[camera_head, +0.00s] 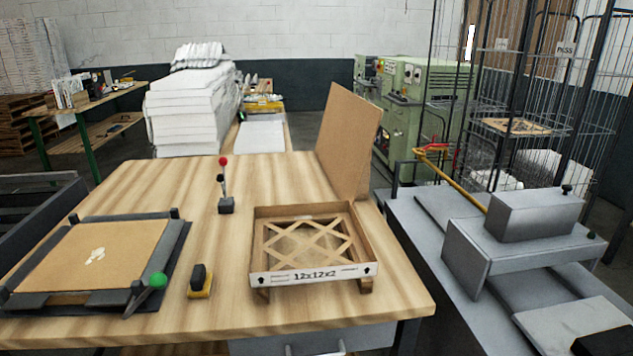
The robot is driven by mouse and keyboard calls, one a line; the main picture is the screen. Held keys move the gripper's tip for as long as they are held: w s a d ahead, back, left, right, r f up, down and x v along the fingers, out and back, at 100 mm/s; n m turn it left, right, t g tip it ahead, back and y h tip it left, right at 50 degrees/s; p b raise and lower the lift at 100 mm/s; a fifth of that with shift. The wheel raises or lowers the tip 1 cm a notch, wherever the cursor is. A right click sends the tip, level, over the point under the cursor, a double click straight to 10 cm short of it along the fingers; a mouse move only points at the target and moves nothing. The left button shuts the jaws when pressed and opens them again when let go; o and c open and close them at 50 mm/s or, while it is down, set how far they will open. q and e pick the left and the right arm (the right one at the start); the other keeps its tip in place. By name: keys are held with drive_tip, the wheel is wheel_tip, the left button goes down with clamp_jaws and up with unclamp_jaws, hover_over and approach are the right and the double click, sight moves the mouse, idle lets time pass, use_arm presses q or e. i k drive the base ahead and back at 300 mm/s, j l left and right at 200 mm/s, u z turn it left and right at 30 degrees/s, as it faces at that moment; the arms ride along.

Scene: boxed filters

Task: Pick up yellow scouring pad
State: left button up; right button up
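A small yellow pad with a black upright grip (200,284) rests on the wooden table, between the dark frame on the left and the boxed filter (313,272). It is the only small yellow item on this table; I take it as the yellow scouring pad. Its yellow base shows along the lower and right sides, and the black part covers much of its top. Neither of my grippers is in view, and nothing touches the pad.
The dark fixture (177,265) with a brown board and green-knobbed lever stands left. A red-knobbed lever (225,190) stands behind the pad. A brown cardboard sheet (348,140) stands upright at the back right. A grey machine (505,250) is right of the table. The table's front edge is clear.

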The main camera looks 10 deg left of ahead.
sight(200, 282)
drive_tip(key=l+u, duration=0.15)
drive_tip(key=u, duration=1.05)
